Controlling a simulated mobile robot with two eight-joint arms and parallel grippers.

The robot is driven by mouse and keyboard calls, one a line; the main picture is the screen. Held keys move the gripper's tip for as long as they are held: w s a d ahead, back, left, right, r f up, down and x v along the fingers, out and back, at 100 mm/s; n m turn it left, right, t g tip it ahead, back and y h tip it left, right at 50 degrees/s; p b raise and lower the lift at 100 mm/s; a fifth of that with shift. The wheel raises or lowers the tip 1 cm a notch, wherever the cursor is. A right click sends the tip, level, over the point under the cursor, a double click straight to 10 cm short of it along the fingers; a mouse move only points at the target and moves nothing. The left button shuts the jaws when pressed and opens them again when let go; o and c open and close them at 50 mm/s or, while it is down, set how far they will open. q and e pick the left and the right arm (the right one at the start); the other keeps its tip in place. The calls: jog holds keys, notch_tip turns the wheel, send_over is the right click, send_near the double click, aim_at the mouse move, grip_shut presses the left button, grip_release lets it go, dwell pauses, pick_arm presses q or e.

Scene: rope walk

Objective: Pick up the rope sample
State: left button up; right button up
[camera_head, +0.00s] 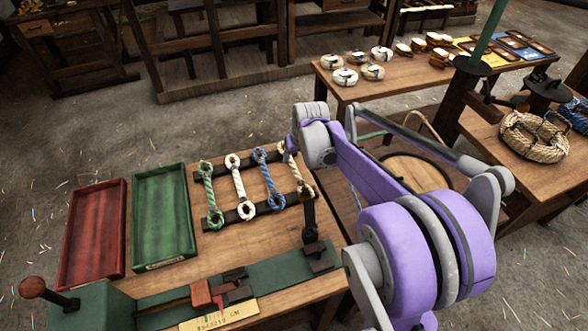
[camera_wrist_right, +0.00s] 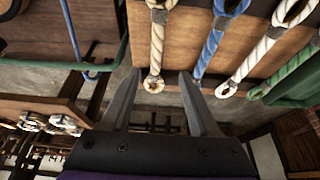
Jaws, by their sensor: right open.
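Rope samples with looped ends lie side by side across two dark rails on the table: green (camera_head: 209,195), white (camera_head: 240,183), blue (camera_head: 268,180) and cream (camera_head: 296,174). The blue sample (camera_wrist_right: 211,42) lies beside one finger. My left gripper is not in view.
A red tray (camera_head: 93,232) and a green tray (camera_head: 163,216) lie left of the samples. A green bench fixture (camera_head: 165,293) with a yellow label stands in front. A back table (camera_head: 405,90) holds several white coils. A rope coil (camera_head: 534,138) sits at right.

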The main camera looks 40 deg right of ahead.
aim_at(294, 167)
jog(key=x, duration=0.3)
jog(key=shift+f, duration=0.1)
jog(key=x, duration=0.5)
jog(key=shift+s+d+f, duration=0.15)
jog(key=shift+s+d, duration=0.05)
jog(key=shift+d, duration=0.1)
grip_shut()
